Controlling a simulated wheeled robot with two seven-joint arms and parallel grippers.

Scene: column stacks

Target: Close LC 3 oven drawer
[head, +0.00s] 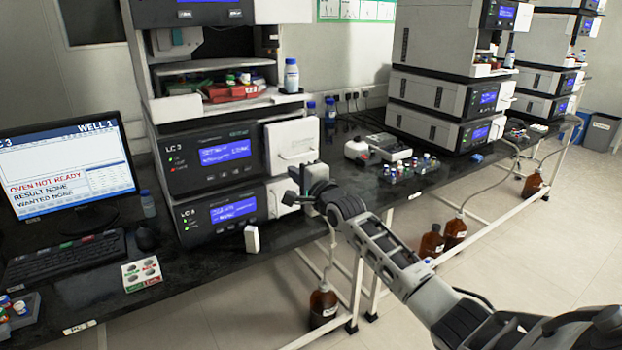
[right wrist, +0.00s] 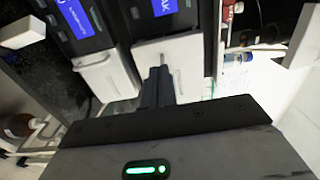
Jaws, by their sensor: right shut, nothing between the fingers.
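The LC 3 stack (head: 215,152) stands on the dark bench, with two dark modules with lit blue displays. Each has a white front panel on its right: an upper one (head: 292,143) and a lower one (head: 276,199), partly hidden by my gripper. I cannot tell which is the oven drawer. The upper panel seems to stand out from the stack. In the right wrist view the panels show side by side, the upper (right wrist: 180,52) in the middle, the lower (right wrist: 108,76) to its left. My right gripper (head: 299,188) is shut and empty before the panels. Contact cannot be told. My left gripper is out of view.
A monitor (head: 66,168) reads "OVEN NOT READY". A small white block (head: 252,239) stands on the bench before the stack. A vial rack (head: 410,168) and a white device (head: 390,148) sit to the right. Brown bottles (head: 323,305) stand on the floor below.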

